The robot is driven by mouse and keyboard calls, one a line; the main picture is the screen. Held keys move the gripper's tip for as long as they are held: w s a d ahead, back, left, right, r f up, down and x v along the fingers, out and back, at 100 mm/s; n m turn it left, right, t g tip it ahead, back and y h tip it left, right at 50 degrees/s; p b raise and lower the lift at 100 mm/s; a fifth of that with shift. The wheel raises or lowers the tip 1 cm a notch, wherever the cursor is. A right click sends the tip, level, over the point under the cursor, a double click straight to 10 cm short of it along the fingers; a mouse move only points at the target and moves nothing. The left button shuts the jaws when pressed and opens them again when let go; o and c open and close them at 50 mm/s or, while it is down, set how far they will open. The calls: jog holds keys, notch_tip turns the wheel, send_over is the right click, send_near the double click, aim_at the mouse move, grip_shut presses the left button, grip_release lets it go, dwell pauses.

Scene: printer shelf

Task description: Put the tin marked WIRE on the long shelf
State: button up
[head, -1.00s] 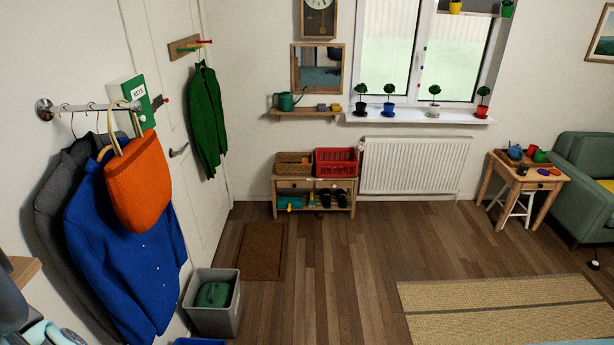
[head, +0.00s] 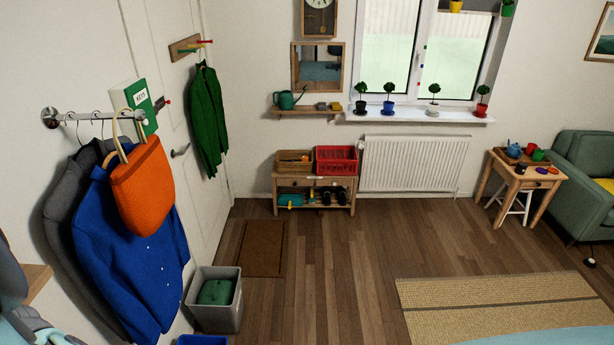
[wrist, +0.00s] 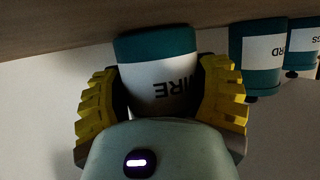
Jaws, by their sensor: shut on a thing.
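The teal tin with a white label marked WIRE (wrist: 155,45) is in the wrist view, its lettering upside down. My gripper (wrist: 163,78) is shut on it, with one yellow ribbed finger on each side. The tin's far end is against or very close to a wooden board (wrist: 70,30) that crosses the top of the wrist view; I cannot tell if they touch. My gripper and the tin do not show in the head view.
Two more teal tins with white labels, one ending in RD (wrist: 257,55) and a smaller-looking one (wrist: 302,45), are at the board to the right. In the head view, coats and an orange bag (head: 143,185) hang at left, above a grey bin (head: 214,300).

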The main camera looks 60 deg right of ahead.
jog(key=shift+f, duration=0.2)
jog(key=o, duration=1.2)
jog(key=shift+r, duration=0.2)
jog(key=shift+d, duration=0.15)
